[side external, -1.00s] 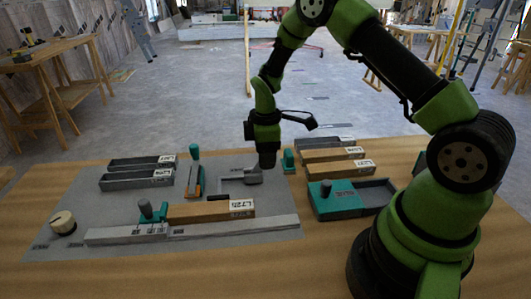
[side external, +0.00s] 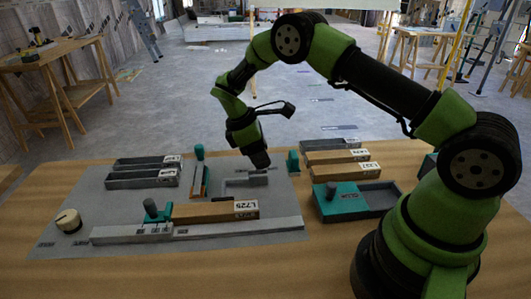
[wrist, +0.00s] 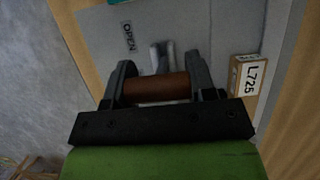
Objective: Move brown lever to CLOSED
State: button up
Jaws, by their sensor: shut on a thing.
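The brown lever's cylindrical handle (wrist: 157,88) lies crosswise between the two fingers of my gripper (wrist: 158,82) in the wrist view. The gripper is shut on it. A pale grey bracket (wrist: 160,52) shows just beyond the handle, and an OPEN label (wrist: 128,36) is on the grey panel beside it. In the side view my gripper (side external: 260,162) is tilted low over the grey slotted fixture (side external: 245,183) on the panel (side external: 110,205). The brown handle is hidden there by the gripper. No CLOSED label can be read.
A teal-handled upright lever (side external: 199,172) stands left of the gripper. A small teal block (side external: 293,161) is close on its right. A wooden block labelled L725 (side external: 218,211), a teal slider knob (side external: 152,208), a round dial (side external: 68,220) and a teal tray (side external: 380,196) surround it.

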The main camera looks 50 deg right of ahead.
jog(key=shift+w+a+g+h, duration=0.4)
jog(key=shift+w+g+h, duration=0.05)
jog(key=shift+g+h, duration=0.25)
jog(key=shift+a, duration=0.1)
jog(key=o, duration=1.3)
jog(key=shift+w+a+r, duration=0.2)
jog(key=shift+w+r, duration=0.1)
jog(key=shift+r, duration=0.1)
jog(key=r, duration=0.8)
jog(key=shift+w+a+r, duration=0.3)
jog(key=shift+w+a, duration=0.05)
jog(key=shift+a, duration=0.05)
